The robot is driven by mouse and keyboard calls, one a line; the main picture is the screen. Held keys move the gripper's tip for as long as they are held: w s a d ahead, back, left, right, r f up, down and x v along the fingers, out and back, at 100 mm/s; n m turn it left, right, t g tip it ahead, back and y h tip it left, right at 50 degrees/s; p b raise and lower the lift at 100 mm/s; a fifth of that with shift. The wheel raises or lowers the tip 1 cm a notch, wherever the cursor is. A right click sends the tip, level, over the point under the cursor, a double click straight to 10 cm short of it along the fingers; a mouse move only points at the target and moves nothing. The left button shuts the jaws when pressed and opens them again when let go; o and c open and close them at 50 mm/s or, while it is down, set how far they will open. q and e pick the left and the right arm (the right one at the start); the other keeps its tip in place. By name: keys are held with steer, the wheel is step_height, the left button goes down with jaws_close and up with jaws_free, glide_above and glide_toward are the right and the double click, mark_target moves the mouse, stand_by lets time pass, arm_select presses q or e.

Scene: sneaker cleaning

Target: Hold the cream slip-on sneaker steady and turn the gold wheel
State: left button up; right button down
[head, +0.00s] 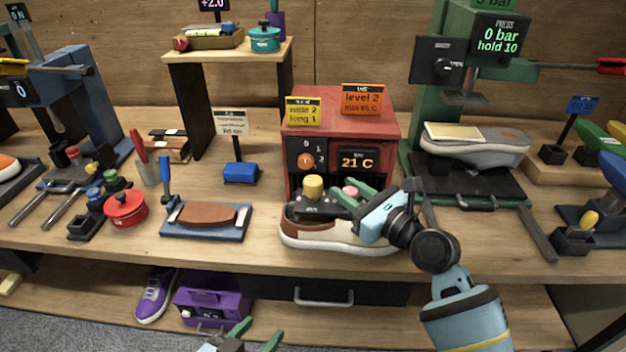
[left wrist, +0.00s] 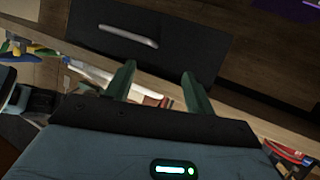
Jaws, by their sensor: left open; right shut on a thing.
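The cream slip-on sneaker (head: 312,239), with a pale sole and brown trim, sits at the table's front edge before the red cabinet. A dark stretcher (head: 318,208) is in its opening, with the gold wheel (head: 313,188) on top at the left and a pink knob (head: 350,191) to its right. My right gripper (head: 350,187) reaches in from the right over the sneaker. Its fingers are on either side of the pink knob, and its body hides the sneaker's right part. My left gripper (head: 253,343) is open and empty, low in front of the table; its fingers also show in the left wrist view (left wrist: 156,75).
The red cabinet (head: 392,128) reads 21 C. A brush block on a blue tray (head: 205,220) and a red pot (head: 125,209) are to the left. A green press (head: 430,95) holds a grey shoe at right. A drawer (head: 345,291) is below the tabletop.

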arm_select(q)
steer(key=w+d+r+m+t+h, duration=0.1)
steer(key=w+d+r+t, duration=0.1)
steer(key=w+r, duration=0.55)
steer(key=m+t+h, duration=0.1)
steer(key=h, duration=0.1)
glide_toward(307, 187)
steer(key=x, duration=1.2)
steer(key=shift+s+d, duration=0.1)
steer(key=c, duration=1)
steer(key=shift+o, duration=0.2)
steer(key=shift+m, duration=0.3)
